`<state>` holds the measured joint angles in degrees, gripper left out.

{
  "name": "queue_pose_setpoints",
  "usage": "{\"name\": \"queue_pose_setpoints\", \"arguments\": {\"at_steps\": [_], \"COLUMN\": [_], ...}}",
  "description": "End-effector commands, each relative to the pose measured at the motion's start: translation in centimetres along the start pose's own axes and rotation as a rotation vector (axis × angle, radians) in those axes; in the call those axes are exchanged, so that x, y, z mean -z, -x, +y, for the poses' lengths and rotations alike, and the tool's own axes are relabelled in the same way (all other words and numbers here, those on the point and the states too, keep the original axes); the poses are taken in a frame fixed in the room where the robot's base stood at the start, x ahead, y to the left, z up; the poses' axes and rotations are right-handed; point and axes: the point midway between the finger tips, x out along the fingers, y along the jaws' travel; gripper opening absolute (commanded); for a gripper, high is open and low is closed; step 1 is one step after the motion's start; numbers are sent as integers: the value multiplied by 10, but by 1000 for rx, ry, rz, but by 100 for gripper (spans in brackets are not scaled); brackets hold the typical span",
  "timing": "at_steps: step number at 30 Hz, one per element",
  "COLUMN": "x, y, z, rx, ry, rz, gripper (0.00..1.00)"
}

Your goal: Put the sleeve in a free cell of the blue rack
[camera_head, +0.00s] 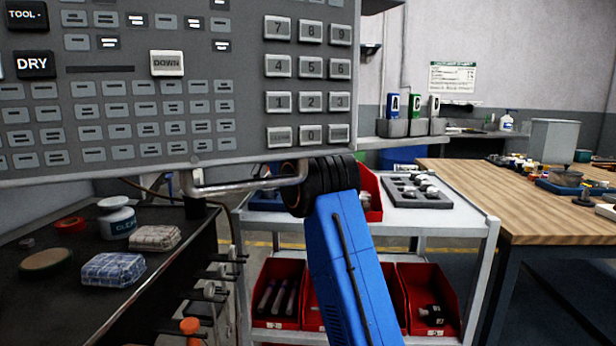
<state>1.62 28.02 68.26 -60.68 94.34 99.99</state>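My gripper is not in view. A blue link of my arm with a black ribbed joint rises in the middle, and its far end is hidden at the control panel. I cannot make out the sleeve for certain. No blue rack with clear cells shows. A low blue item (265,202) on the cart is partly hidden behind the panel's handle, and I cannot tell what it is. A small blue tray (566,187) with items on it lies on the wooden bench at the right.
A grey control panel (245,75) fills the upper left. The white cart (465,215) holds a grey insert (420,198) with metal parts, and red bins (428,300) below. A dark bench (50,305) with cloths is left. The wooden bench (480,180) has bare space at its near left.

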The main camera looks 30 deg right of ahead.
Motion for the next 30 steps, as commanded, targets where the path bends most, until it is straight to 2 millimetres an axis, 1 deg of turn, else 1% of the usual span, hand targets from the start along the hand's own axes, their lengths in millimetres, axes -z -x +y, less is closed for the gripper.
{"name": "queue_pose_setpoints", "arguments": {"at_steps": [1,9,13,14,15,16,23,26,29,30], "x": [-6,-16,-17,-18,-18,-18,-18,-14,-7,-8], "y": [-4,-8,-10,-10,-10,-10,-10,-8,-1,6], "z": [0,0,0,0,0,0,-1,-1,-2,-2], "rx": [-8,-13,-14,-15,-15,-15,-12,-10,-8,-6], "ry": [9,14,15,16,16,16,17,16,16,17], "rz": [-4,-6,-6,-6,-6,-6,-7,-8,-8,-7], "gripper": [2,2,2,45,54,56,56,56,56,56]}}
